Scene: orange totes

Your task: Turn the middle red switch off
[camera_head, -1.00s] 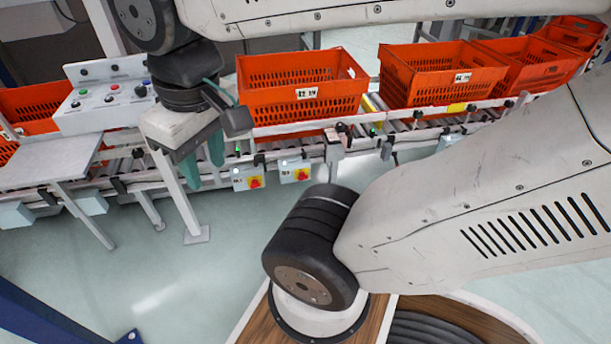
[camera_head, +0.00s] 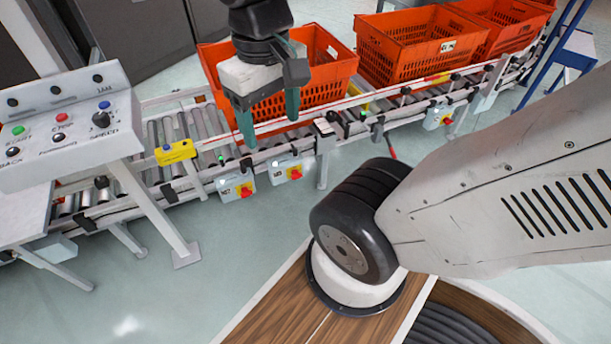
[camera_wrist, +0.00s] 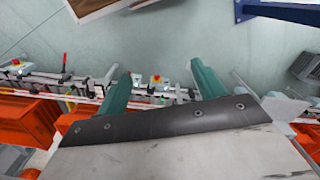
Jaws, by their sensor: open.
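Three red rotary switches on yellow plates, each on a small grey box, line the conveyor's near side in the head view: the left switch (camera_head: 244,190), the middle switch (camera_head: 294,173) and the right switch (camera_head: 446,121). My gripper (camera_head: 268,117) is open and empty, its teal fingers pointing down above and behind the left and middle boxes in the picture. In the wrist view my gripper (camera_wrist: 160,72) shows a red switch (camera_wrist: 155,78) between its fingertips, apart from them. Another red switch (camera_wrist: 16,62) is at far left. I cannot tell which switches these are.
Orange totes (camera_head: 335,85) stand on the roller conveyor (camera_head: 180,128). A control panel (camera_head: 75,125) with buttons stands at left, its leg (camera_head: 160,215) reaching the floor. A yellow sensor box (camera_head: 175,152) sits on the rail. The floor before the switches is clear.

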